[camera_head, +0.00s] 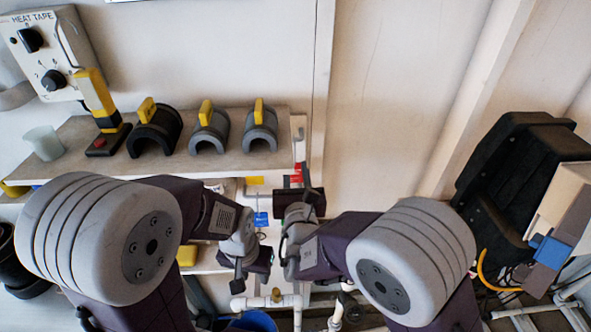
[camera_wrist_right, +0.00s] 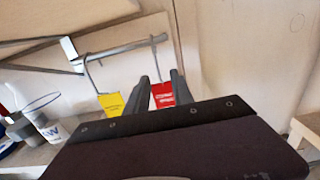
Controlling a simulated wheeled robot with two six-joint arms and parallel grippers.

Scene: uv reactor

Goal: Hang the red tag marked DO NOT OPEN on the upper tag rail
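A red tag (camera_wrist_right: 163,95) hangs upright by a thin wire hook from the right end of the grey rail (camera_wrist_right: 125,48) in the right wrist view. Its print is too small to read. A yellow tag (camera_wrist_right: 112,104) hangs to its left on the same rail. My right gripper (camera_wrist_right: 162,80) has its fingers apart, one on each side of the red tag; I cannot tell whether they touch it. In the head view the red tag (camera_head: 294,179) shows just above my right gripper (camera_head: 305,203). My left gripper (camera_head: 258,258) is lower left, its fingers unclear.
A blue tag (camera_head: 262,219) hangs lower down, between the arms. A shelf (camera_head: 232,163) with grey and black half-round covers stands above left. White pipes (camera_head: 268,301) run below the grippers. A black case (camera_head: 515,170) stands at right. The wall right of the rail is bare.

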